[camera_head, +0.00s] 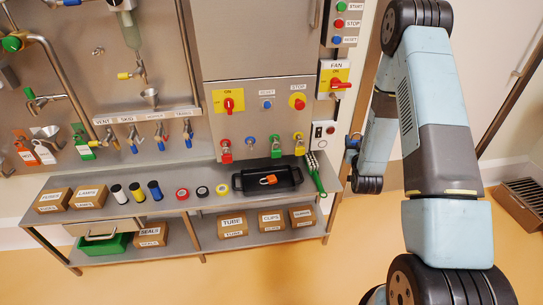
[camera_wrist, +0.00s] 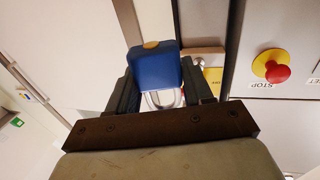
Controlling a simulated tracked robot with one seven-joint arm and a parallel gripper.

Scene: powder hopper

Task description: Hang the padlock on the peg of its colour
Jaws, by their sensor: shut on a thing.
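My gripper (camera_head: 352,144) is at the right in the head view, off to the right of the cabinet and above the floor. It is shut on a blue padlock (camera_wrist: 155,70). In the wrist view the padlock sits between the two fingers, with its silver shackle towards the palm. A small blue peg (camera_head: 250,141) shows on the panel below the cabinet, with no padlock visible on it. Beside it hang a red padlock (camera_head: 226,155), a green padlock (camera_head: 276,150) and a yellow padlock (camera_head: 299,148).
A black tray (camera_head: 240,184) with an orange padlock (camera_head: 268,180) stands on the metal bench below the pegs. A green-handled brush (camera_head: 317,178) is at the bench's right end. A red and yellow stop button (camera_wrist: 271,66) shows in the wrist view.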

